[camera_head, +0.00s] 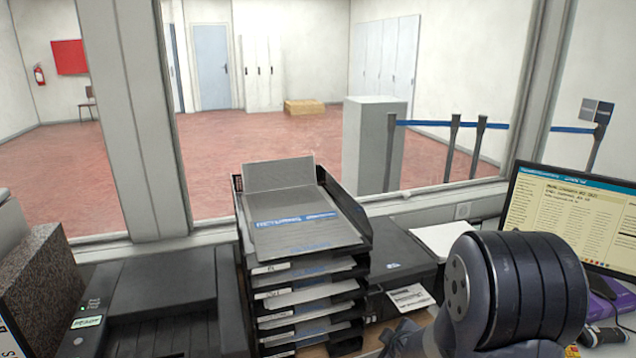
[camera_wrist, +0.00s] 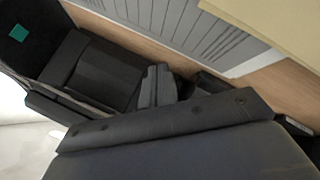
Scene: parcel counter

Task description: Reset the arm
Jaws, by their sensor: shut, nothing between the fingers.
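My gripper (camera_wrist: 157,86) shows in the wrist view as two grey fingers close together, with nothing held between them. Below the fingers a dark grey part of my own wrist fills much of that view. In the head view my arm (camera_head: 515,290) stands at the lower right, in front of the counter, and hides part of it. I cannot make out the fingertips clearly in the head view.
A stack of dark paper trays (camera_head: 305,270) stands mid-counter, between a black printer (camera_head: 165,300) on the left and another dark machine (camera_head: 400,255) on the right. A monitor (camera_head: 570,215) is at the right. Window frames (camera_head: 135,110) stand behind the counter.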

